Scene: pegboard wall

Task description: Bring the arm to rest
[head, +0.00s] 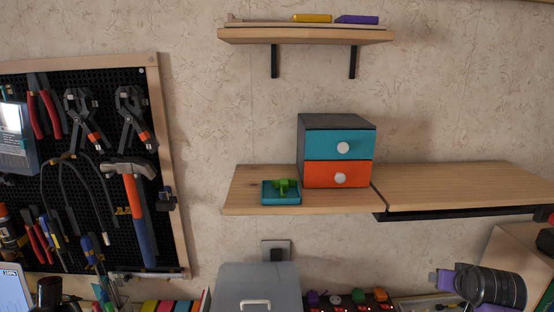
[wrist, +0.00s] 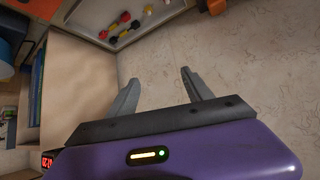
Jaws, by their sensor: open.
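My gripper (wrist: 160,85) shows in the wrist view with its two grey fingers spread apart and nothing between them. Behind the fingers is a plain beige patterned wall surface. In the head view, a dark cylindrical part of my arm with purple pieces shows at the lower right corner, below the long wooden shelf and apart from it. The fingertips cannot be made out clearly in the head view.
A wooden shelf (head: 245,188) carries a two-drawer box (head: 338,160) and a teal tray (head: 281,199) with a green piece. A higher shelf (head: 300,36) holds yellow and purple items. A tool pegboard (head: 100,185) hangs left. A grey case (head: 258,285) stands below.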

